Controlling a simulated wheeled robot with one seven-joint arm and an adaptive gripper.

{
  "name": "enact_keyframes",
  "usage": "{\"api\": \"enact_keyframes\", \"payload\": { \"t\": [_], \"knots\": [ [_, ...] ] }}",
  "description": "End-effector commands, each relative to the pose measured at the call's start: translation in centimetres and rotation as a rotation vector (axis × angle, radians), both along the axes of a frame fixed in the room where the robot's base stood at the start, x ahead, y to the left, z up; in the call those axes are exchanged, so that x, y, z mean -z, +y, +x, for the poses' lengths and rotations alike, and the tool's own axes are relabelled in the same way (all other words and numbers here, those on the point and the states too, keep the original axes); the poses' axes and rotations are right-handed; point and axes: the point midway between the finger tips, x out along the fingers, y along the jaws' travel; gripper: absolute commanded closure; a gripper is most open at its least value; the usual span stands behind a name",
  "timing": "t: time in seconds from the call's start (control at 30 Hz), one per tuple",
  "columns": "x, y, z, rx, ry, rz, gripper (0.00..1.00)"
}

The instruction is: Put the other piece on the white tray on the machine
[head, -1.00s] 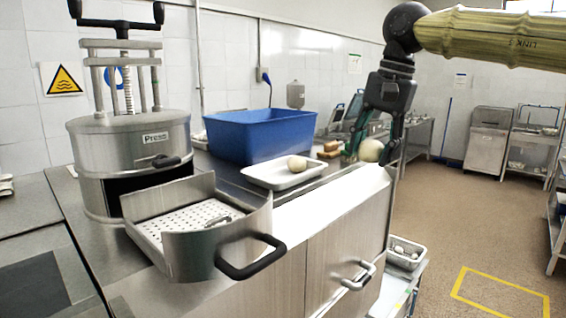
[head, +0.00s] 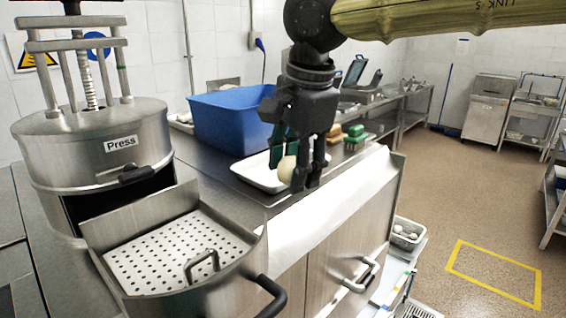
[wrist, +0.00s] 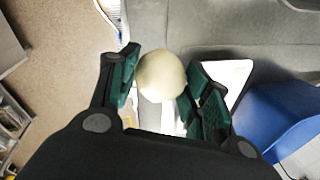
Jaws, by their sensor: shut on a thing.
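My gripper (head: 295,172) is shut on a pale, round piece (head: 287,170), held above the near side of the white tray (head: 247,172). In the wrist view the piece (wrist: 161,77) sits between the green finger pads. The white tray is on the steel counter, partly hidden behind my gripper; a corner shows in the wrist view (wrist: 235,72). Any other piece on it is hidden now. The machine, a steel press (head: 95,150), stands at the left. Its open drawer (head: 180,265) holds a white perforated plate with a metal handle; no piece shows on the plate.
A blue bin (head: 222,128) stands behind the tray. Sponges (head: 355,131) lie right of my gripper. A basket with pale pieces (head: 405,234) is low at the right. The drawer's raised steel wall and black handle (head: 268,296) face the front. The floor at right is clear.

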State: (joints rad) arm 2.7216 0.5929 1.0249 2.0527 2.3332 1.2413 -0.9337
Motion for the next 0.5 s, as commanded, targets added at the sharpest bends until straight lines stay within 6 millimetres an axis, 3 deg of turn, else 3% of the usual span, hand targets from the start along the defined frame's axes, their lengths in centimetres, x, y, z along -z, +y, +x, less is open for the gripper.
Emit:
{"api": "enact_keyframes", "payload": {
  "t": [0.27, 0.37, 0.5],
  "knots": [
    [1.4, 1.6, -0.8, 0.06, 0.013, 0.002, 0.76],
    [1.2, 1.8, 0.4, 0.063, 0.01, 0.002, 0.76],
    [1.5, 2.2, 3.4, 0.064, 0.014, 0.002, 0.76]
  ]
}}
